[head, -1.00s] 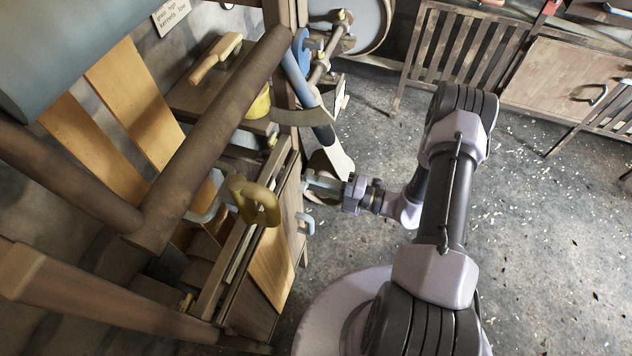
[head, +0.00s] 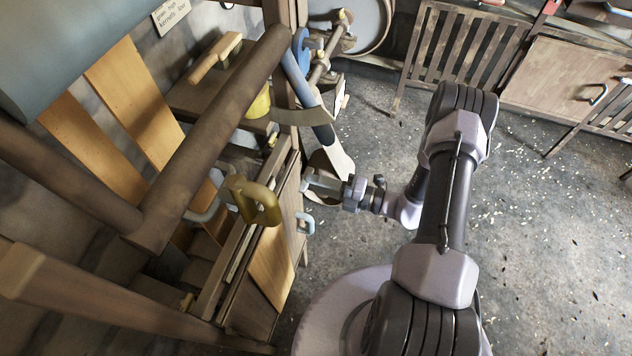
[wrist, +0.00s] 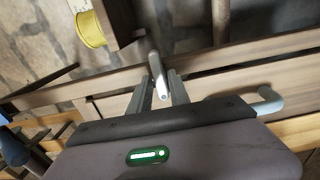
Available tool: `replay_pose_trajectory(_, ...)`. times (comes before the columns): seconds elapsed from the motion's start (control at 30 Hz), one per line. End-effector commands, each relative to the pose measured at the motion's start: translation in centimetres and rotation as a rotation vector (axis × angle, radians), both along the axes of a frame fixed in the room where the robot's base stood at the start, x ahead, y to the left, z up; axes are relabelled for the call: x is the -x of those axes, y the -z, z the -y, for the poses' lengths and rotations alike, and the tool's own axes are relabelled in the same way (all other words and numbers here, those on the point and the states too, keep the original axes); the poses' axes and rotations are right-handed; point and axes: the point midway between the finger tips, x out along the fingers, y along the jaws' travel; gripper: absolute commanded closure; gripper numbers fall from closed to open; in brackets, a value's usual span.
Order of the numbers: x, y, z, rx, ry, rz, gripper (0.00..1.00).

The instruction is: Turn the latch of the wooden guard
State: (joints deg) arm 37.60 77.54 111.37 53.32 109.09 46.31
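The wooden guard (head: 270,262) is an upright panel on the right side of the wooden frame. In the wrist view its rails (wrist: 235,82) cross behind my gripper. A pale grey, rounded bar, seemingly the latch (wrist: 157,75), lies between my two fingers and points toward the camera. My gripper (wrist: 160,82) has one finger on each side of it, very close. I cannot tell whether both fingers touch it. In the head view my gripper (head: 308,183) is at the guard's upper outer edge, and the latch is not clear there.
A grey handle (head: 305,223) sticks out of the guard below my gripper; a grey peg (wrist: 266,101) shows in the wrist view. A thick brass-coloured hook (head: 256,203) and a brown roller (head: 215,130) are to the left. A yellow tape roll (wrist: 90,30) is nearby.

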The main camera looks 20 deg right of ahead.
Motion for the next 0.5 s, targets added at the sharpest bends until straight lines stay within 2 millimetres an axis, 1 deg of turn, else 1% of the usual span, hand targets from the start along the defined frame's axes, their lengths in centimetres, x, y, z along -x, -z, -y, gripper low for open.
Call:
replay_pose_trajectory(0.03, 0.00, 0.00, 0.00, 0.000, 0.000, 0.000, 0.65)
replay_pose_trajectory(0.07, 0.00, 0.00, 0.00, 0.000, 0.000, 0.000, 0.63)
replay_pose_trajectory(0.5, 0.02, -0.04, 0.08, -0.001, 0.001, 0.000, 0.63)
